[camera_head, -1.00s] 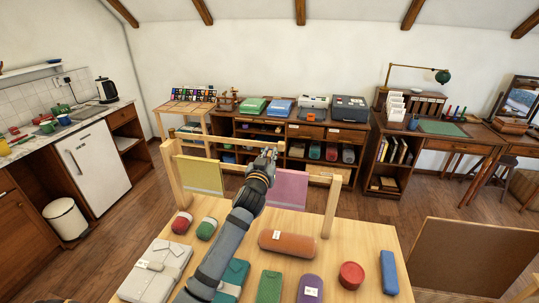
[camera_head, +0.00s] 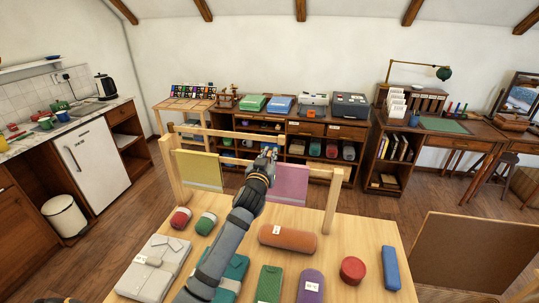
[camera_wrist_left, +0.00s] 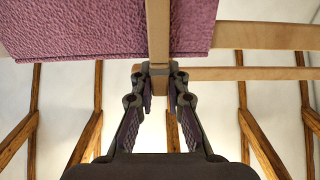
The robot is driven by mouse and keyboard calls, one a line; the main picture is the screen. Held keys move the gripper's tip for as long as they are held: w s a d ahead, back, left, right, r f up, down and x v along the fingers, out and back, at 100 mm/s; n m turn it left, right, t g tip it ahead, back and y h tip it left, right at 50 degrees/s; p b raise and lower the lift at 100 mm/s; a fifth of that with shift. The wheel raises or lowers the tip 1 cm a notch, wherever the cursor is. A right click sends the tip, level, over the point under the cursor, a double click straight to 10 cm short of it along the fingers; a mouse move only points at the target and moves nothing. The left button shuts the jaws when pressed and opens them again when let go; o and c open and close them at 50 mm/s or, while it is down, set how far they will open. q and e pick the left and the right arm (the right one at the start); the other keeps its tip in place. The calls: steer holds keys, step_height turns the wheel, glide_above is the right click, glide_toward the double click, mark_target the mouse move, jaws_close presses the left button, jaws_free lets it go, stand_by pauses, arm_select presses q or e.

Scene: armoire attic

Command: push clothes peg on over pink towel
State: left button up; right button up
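The pink towel (camera_head: 290,184) hangs from the rail of a wooden rack at the back of the table in the head view. It also fills the upper left of the left wrist view (camera_wrist_left: 80,28). My left gripper (camera_head: 268,152) is up at the rail, by the left edge of the pink towel. In the left wrist view its fingertips (camera_wrist_left: 160,76) are closed on the end of a narrow wooden piece, the clothes peg (camera_wrist_left: 158,30), which reaches up in front of the towel. Whether the peg sits around the rail cannot be told.
A yellow towel (camera_head: 199,170) hangs on the rack's (camera_head: 331,202) left side. The table (camera_head: 345,240) carries several cases, including an orange one (camera_head: 287,239), a red round one (camera_head: 352,270) and a blue one (camera_head: 390,268). Bare tabletop shows around the cases at right.

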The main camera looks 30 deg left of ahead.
arm_select(q)
steer(key=o, duration=0.4)
steer(key=shift+o, duration=0.2)
steer(key=shift+s, duration=0.15)
steer(key=v, duration=1.1)
steer(key=shift+s, duration=0.35)
steer(key=shift+d+f, duration=0.1)
